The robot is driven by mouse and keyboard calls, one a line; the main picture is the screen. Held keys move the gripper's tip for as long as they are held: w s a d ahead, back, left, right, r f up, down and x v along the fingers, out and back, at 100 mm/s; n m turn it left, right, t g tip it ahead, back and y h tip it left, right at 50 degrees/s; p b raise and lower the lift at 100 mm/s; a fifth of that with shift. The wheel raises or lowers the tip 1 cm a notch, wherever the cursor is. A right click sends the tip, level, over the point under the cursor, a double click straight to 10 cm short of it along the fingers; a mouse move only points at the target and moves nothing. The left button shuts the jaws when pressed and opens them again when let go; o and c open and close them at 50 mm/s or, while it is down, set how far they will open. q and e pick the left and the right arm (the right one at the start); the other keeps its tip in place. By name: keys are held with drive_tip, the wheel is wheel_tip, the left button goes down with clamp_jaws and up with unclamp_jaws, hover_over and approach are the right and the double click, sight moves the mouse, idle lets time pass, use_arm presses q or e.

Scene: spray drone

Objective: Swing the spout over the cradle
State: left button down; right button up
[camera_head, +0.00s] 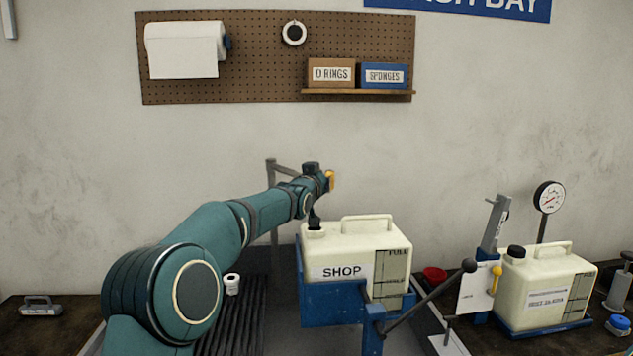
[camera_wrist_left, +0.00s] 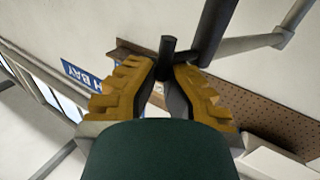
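The spout is a grey pipe (camera_head: 284,168) on a post behind the bench, with a dark end (camera_head: 314,218) hanging at the mouth of the SHOP jug. The blue cradle (camera_head: 333,303) holds this cream jug (camera_head: 345,248). My left arm reaches to the spout, and my left gripper (camera_head: 331,180) is mostly hidden behind the wrist in the head view. In the left wrist view, its yellow fingers (camera_wrist_left: 167,75) close in on a short dark peg (camera_wrist_left: 168,48), which joins the dark spout tube (camera_wrist_left: 215,30). My right gripper is not in view.
A dark lever (camera_head: 432,294) slants right of the cradle. A second cream jug (camera_head: 545,285) stands on a blue tray farther right, beside a gauge (camera_head: 549,197). The wall above the spout is clear up to the pegboard (camera_head: 265,80).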

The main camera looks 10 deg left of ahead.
use_arm(q)
drive_tip(key=shift+w+d+f, duration=0.2)
drive_tip(key=shift+w+f, duration=0.1)
drive_tip(key=shift+f, duration=0.3)
drive_tip(key=c, duration=1)
unclamp_jaws()
drive_tip(key=shift+d, duration=0.1)
drive_tip(key=shift+r, duration=0.15)
drive_tip(key=shift+s, duration=0.15)
drive_tip(key=s+a, duration=0.1)
drive_tip(key=s, duration=1)
drive_tip(key=shift+s+a+r, duration=0.15)
drive_tip(key=shift+s+r, duration=0.1)
drive_tip(key=shift+s, duration=0.15)
